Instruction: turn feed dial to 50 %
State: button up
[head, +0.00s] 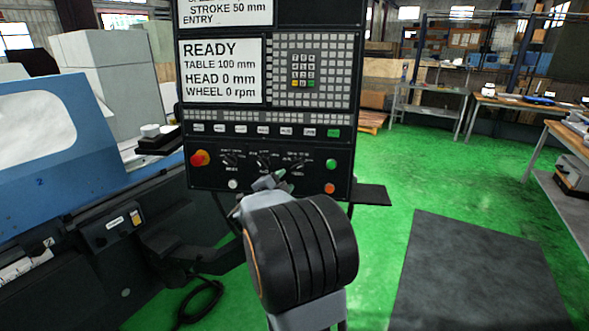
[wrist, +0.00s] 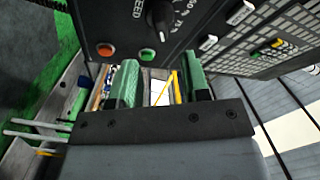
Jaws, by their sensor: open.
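The black control panel (head: 262,140) has a row of three dark dials below its keys: a left dial (head: 231,159), a middle dial (head: 264,161) and a right dial (head: 297,163). Their labels and settings are too small to read in the head view. In the wrist view one dial (wrist: 160,14) shows at the top edge beside lettering ending in "EED"; its pointer position is unclear. My gripper (head: 270,181) is in front of the panel's lower part, below the middle dial. In the wrist view my gripper (wrist: 160,82) is open, its green fingers apart, with no dial between them.
A red emergency button (head: 200,158) is left of the dials. A green button (head: 331,164) and an orange button (head: 329,188) are right of them. A dark shelf (head: 372,195) juts from the panel's right. The blue grinder (head: 45,135) stands left. Green floor is open at right.

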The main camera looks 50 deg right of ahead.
aim_at(295, 169)
jog(key=p+x, duration=0.1)
jog(key=x, duration=0.7)
jog(key=shift+c, duration=0.4)
grip_shut()
